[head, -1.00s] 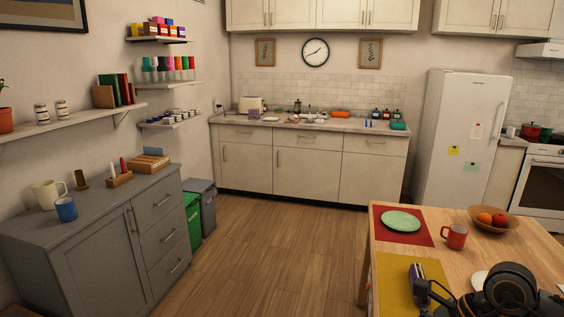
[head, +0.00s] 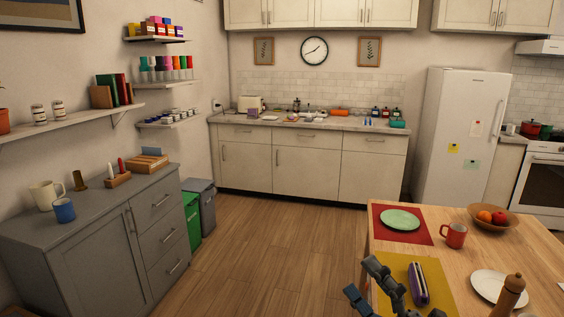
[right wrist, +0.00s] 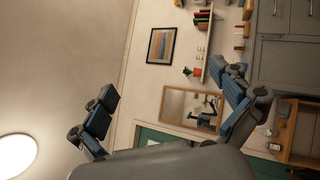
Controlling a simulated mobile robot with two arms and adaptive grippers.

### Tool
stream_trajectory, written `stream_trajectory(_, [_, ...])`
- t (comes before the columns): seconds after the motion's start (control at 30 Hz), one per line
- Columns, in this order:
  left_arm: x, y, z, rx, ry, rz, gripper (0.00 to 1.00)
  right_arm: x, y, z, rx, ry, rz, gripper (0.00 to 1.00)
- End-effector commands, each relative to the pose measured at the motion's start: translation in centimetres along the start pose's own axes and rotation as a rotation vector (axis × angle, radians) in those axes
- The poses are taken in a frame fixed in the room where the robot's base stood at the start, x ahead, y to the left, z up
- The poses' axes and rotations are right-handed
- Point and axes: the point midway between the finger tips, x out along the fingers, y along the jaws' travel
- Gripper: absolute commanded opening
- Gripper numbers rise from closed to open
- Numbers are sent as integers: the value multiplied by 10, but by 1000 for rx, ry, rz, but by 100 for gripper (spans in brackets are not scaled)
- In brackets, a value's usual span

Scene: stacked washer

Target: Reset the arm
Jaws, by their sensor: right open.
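My right gripper (head: 363,283) shows in the head view at the bottom, by the left edge of the wooden table (head: 485,250). Its two dark fingers are spread and hold nothing. It is left of a purple and pale object (head: 418,284) on a yellow mat (head: 436,275); I cannot tell its exact height above the table. In the right wrist view the open fingers (right wrist: 170,84) have empty air between them, with a wall mirror (right wrist: 189,108) and a framed picture (right wrist: 161,46) far behind. My left gripper is not in view.
The table carries a green plate (head: 400,219) on a red mat (head: 384,235), a red mug (head: 453,236), a fruit bowl (head: 480,222), a white plate (head: 488,285) and a wooden mill (head: 509,294). A grey cabinet (head: 95,262) stands left. The floor (head: 270,255) between is clear.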

Motion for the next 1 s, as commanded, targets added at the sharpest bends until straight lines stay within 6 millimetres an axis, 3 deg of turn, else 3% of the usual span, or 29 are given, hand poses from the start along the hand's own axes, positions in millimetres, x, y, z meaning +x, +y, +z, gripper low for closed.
stream_trajectory(0.1, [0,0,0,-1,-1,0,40,-27,-33,36,289,-295,-100,100])
stream_trajectory(0.2, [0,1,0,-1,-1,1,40,-64,-72,54,518,-535,-210,100])
stream_trajectory(0.33, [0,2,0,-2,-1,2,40,-129,-128,52,802,-838,-387,100])
stream_trajectory(0.43, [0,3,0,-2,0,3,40,-184,-163,30,993,-1053,-540,100])
stream_trajectory(0.6, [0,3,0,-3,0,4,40,-257,-193,-21,1212,-1316,-770,100])
stream_trajectory(0.9, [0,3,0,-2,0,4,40,-341,-192,-108,1434,-1610,-1106,100])
stream_trajectory(1.0, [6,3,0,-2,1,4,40,-346,-227,-108,1422,-1611,-1111,100])
